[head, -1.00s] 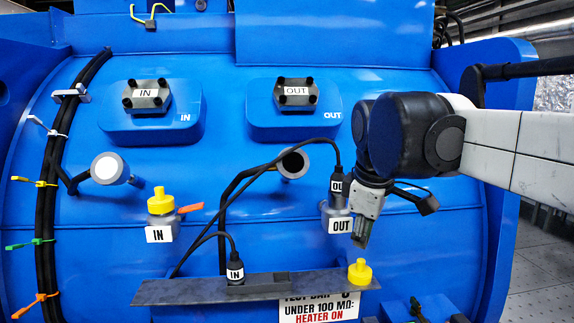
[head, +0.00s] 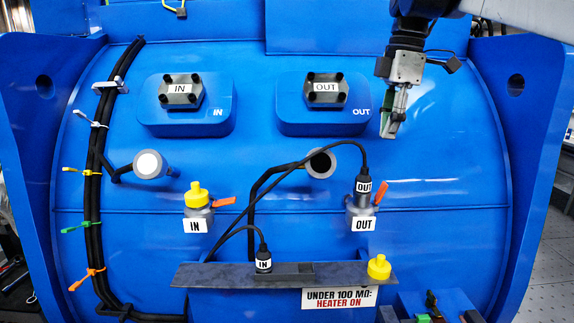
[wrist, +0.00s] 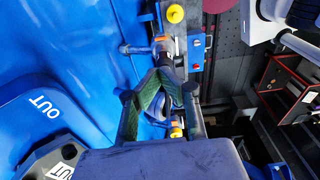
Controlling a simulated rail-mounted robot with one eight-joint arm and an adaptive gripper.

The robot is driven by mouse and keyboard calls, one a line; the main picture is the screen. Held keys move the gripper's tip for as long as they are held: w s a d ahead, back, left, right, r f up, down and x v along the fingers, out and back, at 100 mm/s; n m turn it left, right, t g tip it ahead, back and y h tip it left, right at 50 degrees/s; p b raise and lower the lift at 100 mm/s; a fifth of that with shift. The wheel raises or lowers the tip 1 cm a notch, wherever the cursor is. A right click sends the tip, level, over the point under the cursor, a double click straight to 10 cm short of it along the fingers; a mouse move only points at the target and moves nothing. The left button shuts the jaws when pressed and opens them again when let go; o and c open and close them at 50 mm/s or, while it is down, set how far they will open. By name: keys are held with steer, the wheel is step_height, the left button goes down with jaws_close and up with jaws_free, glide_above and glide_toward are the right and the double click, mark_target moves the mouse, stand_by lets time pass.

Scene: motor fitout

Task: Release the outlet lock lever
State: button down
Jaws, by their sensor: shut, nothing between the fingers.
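The outlet lock lever is a small orange lever (head: 381,193) on the right of the OUT port in the head view. It points steeply up and right. The OUT port, with its white OUT label (head: 363,224), holds a black plug (head: 363,185) also marked OUT, with a cable running up from it. My gripper (head: 389,135) hangs above and a little right of the lever, clear of it. Its fingers are shut and empty. In the wrist view the fingertips (wrist: 165,75) meet in front of the port area, hiding part of it.
The IN port has a yellow cap (head: 197,194) and an orange lever (head: 224,202) lying nearly level. A grey bar (head: 215,275) below carries the IN plug (head: 263,260) and a yellow cap (head: 379,266). The OUT terminal box (head: 325,106) is left of my gripper.

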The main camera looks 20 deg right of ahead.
steer(key=p, duration=0.1)
glide_above(375, 199)
step_height(375, 199, down, 10)
stand_by(0.6)
stand_by(0.5)
